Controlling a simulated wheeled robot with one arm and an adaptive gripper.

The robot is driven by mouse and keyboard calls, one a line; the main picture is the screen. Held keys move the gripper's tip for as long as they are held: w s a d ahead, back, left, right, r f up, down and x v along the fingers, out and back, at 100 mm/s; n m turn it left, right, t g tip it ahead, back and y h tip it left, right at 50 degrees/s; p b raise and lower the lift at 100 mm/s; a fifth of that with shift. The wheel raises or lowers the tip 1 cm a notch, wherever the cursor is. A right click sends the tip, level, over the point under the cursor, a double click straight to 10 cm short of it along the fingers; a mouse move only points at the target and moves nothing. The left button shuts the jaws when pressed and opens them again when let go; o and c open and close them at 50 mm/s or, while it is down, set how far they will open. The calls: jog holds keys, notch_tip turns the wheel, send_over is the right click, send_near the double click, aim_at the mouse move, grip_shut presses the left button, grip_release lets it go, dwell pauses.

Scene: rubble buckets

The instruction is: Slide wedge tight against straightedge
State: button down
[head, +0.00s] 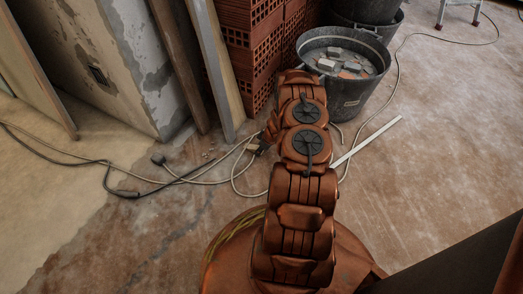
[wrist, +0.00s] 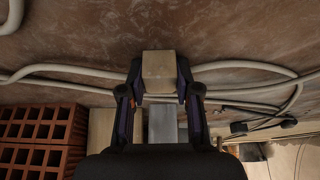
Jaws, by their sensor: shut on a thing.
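My gripper (wrist: 159,80) is shut on a pale wooden block, which looks like the wedge (wrist: 158,66), with one dark finger on each side of it. The block shows a square, light face in the wrist view; its taper cannot be made out. In the head view my own arm hides most of the gripper and the block. The straightedge (head: 372,139) looks to be the long white strip lying flat on the floor, right of my arm. Its near end is hidden behind my arm. I cannot make it out in the wrist view.
Black buckets stand at the back, the nearest one (head: 343,72) holding rubble. Red hollow bricks (head: 250,55) are stacked beside leaning planks (head: 216,68). Cables (head: 125,193) run loosely over the floor around my gripper. The floor to the right is mostly clear.

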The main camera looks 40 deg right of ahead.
jog(key=shift+w+a, duration=0.3)
jog(key=shift+w, duration=0.55)
jog(key=c, duration=0.7)
grip_release()
jog(key=shift+c, duration=0.2)
jog(key=v, duration=1.2)
